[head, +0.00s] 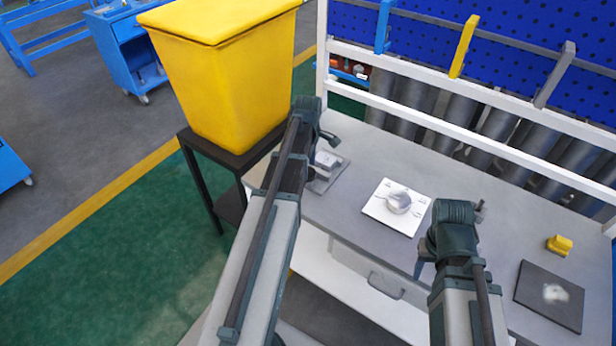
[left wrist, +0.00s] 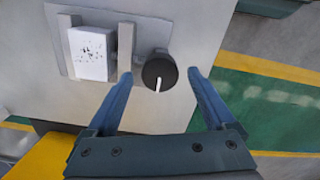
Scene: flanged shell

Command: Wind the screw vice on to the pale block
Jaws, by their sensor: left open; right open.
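The screw vice (left wrist: 126,48) shows in the left wrist view as a grey plate with two upright jaws. The pale block (left wrist: 88,52) sits between them, close to the left jaw, with a narrow gap at the right jaw. The vice's round black knob (left wrist: 159,70) carries a white mark pointing down the picture. My left gripper (left wrist: 161,76) is open, its blue fingers to either side of the knob and apart from it. In the head view the block (head: 327,158) shows beside my left arm, which hides the knob. My right gripper (head: 425,262) is open at the bench's front edge.
A white plate with a round silver part (head: 398,203) lies mid-bench. A dark mat (head: 549,296) and a small yellow object (head: 559,244) lie at the right. A yellow bin (head: 225,75) stands left of the bench. A white rail (head: 450,130) runs along the back.

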